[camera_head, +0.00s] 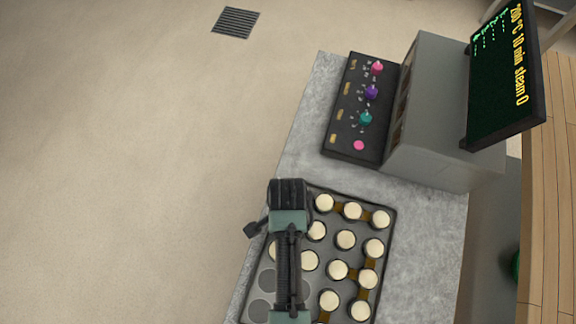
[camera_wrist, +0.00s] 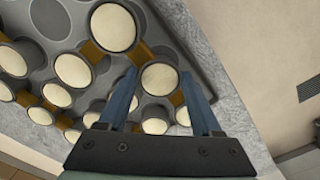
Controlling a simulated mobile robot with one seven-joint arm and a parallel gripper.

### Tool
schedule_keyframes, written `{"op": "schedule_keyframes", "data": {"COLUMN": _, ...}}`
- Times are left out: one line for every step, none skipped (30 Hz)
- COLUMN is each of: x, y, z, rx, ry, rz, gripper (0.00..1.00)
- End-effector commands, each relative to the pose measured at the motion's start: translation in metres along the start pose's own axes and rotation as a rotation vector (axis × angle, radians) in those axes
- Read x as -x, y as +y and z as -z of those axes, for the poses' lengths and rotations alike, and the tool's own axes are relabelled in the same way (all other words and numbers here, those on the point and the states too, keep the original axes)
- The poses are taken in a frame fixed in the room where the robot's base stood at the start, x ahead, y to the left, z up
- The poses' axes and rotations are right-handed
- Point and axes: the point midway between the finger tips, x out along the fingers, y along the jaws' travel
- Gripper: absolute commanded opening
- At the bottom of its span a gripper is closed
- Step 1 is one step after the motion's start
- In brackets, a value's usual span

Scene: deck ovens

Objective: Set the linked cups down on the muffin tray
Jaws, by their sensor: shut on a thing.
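The muffin tray (camera_head: 393,222) is dark grey with round wells and lies on the stone counter; many wells hold pale-topped dark cups, several joined by brown links. Empty wells show at its lower left. My gripper (camera_wrist: 160,73) is over the tray, its two blue fingers on either side of a pale-topped cup (camera_wrist: 160,79), shut on it. A brown link (camera_wrist: 140,53) runs from this cup toward another large pale cup (camera_wrist: 113,27). I cannot tell whether the held cups touch the tray. In the head view my arm hides the held cup and the fingertips.
A control panel (camera_head: 350,110) with coloured knobs stands behind the tray, beside a grey housing (camera_head: 440,125) and a dark screen (camera_head: 503,75) with green text. A wooden surface (camera_head: 550,200) is at the right. Open floor with a drain grate (camera_head: 236,22) lies left.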

Motion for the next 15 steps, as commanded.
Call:
{"op": "schedule_keyframes", "data": {"x": -0.007, "y": -0.001, "z": 0.0, "rx": 0.001, "ry": 0.0, "rz": 0.0, "gripper": 0.0}}
{"op": "schedule_keyframes", "data": {"x": -0.01, "y": 0.0, "z": 0.0, "rx": 0.001, "ry": 0.0, "rz": -0.001, "gripper": 0.0}}
{"op": "schedule_keyframes", "data": {"x": -0.013, "y": -0.001, "z": 0.0, "rx": 0.001, "ry": 0.0, "rz": 0.0, "gripper": 0.0}}
{"op": "schedule_keyframes", "data": {"x": -0.015, "y": -0.001, "z": 0.0, "rx": 0.001, "ry": 0.0, "rz": 0.001, "gripper": 0.0}}
{"op": "schedule_keyframes", "data": {"x": -0.016, "y": -0.001, "z": 0.0, "rx": 0.001, "ry": 0.001, "rz": 0.001, "gripper": 0.0}}
{"op": "schedule_keyframes", "data": {"x": -0.017, "y": -0.001, "z": 0.0, "rx": 0.001, "ry": 0.001, "rz": 0.002, "gripper": 0.0}}
{"op": "schedule_keyframes", "data": {"x": -0.017, "y": -0.001, "z": 0.0, "rx": 0.001, "ry": 0.001, "rz": 0.002, "gripper": 0.0}}
{"op": "schedule_keyframes", "data": {"x": -0.016, "y": -0.001, "z": 0.0, "rx": 0.001, "ry": 0.001, "rz": 0.002, "gripper": 0.0}}
{"op": "schedule_keyframes", "data": {"x": -0.016, "y": -0.001, "z": 0.0, "rx": 0.001, "ry": 0.001, "rz": 0.002, "gripper": 0.0}}
{"op": "schedule_keyframes", "data": {"x": -0.016, "y": -0.001, "z": 0.0, "rx": 0.001, "ry": 0.001, "rz": 0.002, "gripper": 0.0}}
{"op": "schedule_keyframes", "data": {"x": -0.016, "y": -0.001, "z": 0.0, "rx": 0.001, "ry": 0.001, "rz": 0.002, "gripper": 0.0}}
{"op": "schedule_keyframes", "data": {"x": -0.016, "y": -0.001, "z": 0.0, "rx": 0.001, "ry": 0.001, "rz": 0.002, "gripper": 0.0}}
{"op": "schedule_keyframes", "data": {"x": -0.017, "y": -0.001, "z": 0.0, "rx": 0.001, "ry": 0.001, "rz": 0.002, "gripper": 0.0}}
{"op": "schedule_keyframes", "data": {"x": -0.018, "y": -0.001, "z": 0.0, "rx": 0.001, "ry": 0.001, "rz": 0.002, "gripper": 0.0}}
{"op": "schedule_keyframes", "data": {"x": -0.019, "y": -0.001, "z": 0.0, "rx": 0.001, "ry": 0.001, "rz": 0.002, "gripper": 0.0}}
